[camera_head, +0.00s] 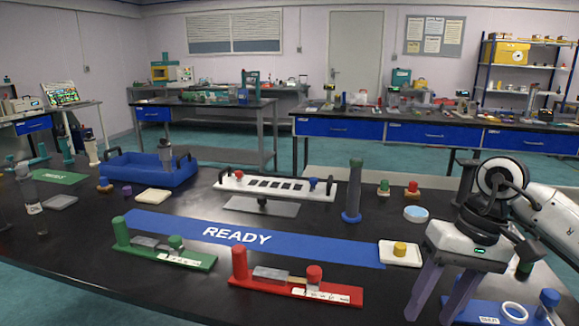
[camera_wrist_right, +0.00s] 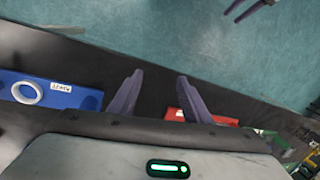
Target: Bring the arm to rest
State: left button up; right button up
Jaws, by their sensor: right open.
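My right gripper (camera_head: 433,313) hangs at the front right of the black table in the head view, fingers pointing down. Its two purple fingers are apart, with nothing between them. In the right wrist view the open fingers (camera_wrist_right: 160,76) point towards the table's dark edge and the teal floor. A blue base with a white ring (camera_wrist_right: 27,92) lies to their left and a red fixture (camera_wrist_right: 192,103) lies partly behind the right finger. Two purple finger-like tips (camera_wrist_right: 243,9), apparently of my left gripper, show at the top edge; their opening is unclear. My left gripper is not seen in the head view.
The red fixture (camera_head: 297,287) and green fixture (camera_head: 165,252) lie in front of the blue READY strip (camera_head: 300,246). A white tray (camera_head: 413,257) with a yellow piece (camera_head: 400,249) is left of my right gripper.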

jog(key=s+a+f+m+g+y, duration=0.1)
jog(key=s+a+m+y, duration=0.25)
jog(key=a, duration=0.65)
jog(key=s+a+f+m+g+y, duration=0.1)
jog(key=s+a+f+m+y, duration=0.15)
jog(key=a+y, duration=0.45)
jog(key=a+r+m+t+y, duration=0.55)
jog(key=a+m, duration=0.35)
jog(key=m, duration=0.6)
jog(key=w+d+f+m+t+h, duration=0.2)
jog(key=d+f+m+t+h, duration=0.4)
jog(key=m, duration=1)
jog(key=w+d+f+m+t+h, duration=0.2)
jog(key=d+f+m+t+h, duration=0.4)
jog(key=m, duration=0.9)
jog(key=s+d+f+m+g+h, duration=0.2)
jog(key=s+f+m+g, duration=0.1)
jog(key=s+f+m, duration=0.5)
jog(key=s+d+f+m+g+h, duration=0.2)
jog(key=s+f+m, duration=0.6)
jog(key=f, duration=0.6)
jog(key=shift+s+d+f+m+g, duration=0.15)
jog(key=shift+s+d+m+g, duration=0.3)
jog(key=shift+d+m, duration=0.25)
